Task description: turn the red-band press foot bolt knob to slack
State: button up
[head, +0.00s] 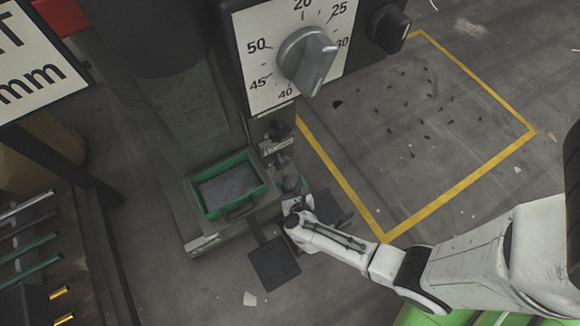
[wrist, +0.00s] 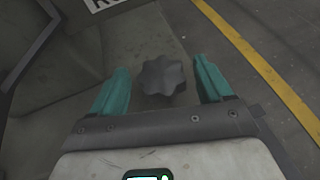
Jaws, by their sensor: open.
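A dark lobed knob (wrist: 162,77) shows in the wrist view between the two teal fingers of my gripper (wrist: 160,84). The fingers are open, one on each side of the knob, with a gap on both sides. In the head view my gripper (head: 300,192) is low beside the press base, and my own arm hides the knob there. The press (head: 175,105) stands at the upper left of the head view. No red band shows clearly on it.
A green-rimmed tray (head: 262,192) sits on the press base, left of my gripper. A dark pedal plate (head: 274,264) lies on the floor below it. A numbered dial (head: 306,58) is on the press above. A yellow-lined floor area (head: 462,188) at right holds small dark bits.

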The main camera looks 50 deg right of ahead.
jog(key=shift+w+d+f, duration=0.15)
jog(key=shift+w+d, duration=0.1)
jog(key=shift+w, duration=0.05)
jog(key=shift+c, duration=0.3)
jog(key=c, duration=1)
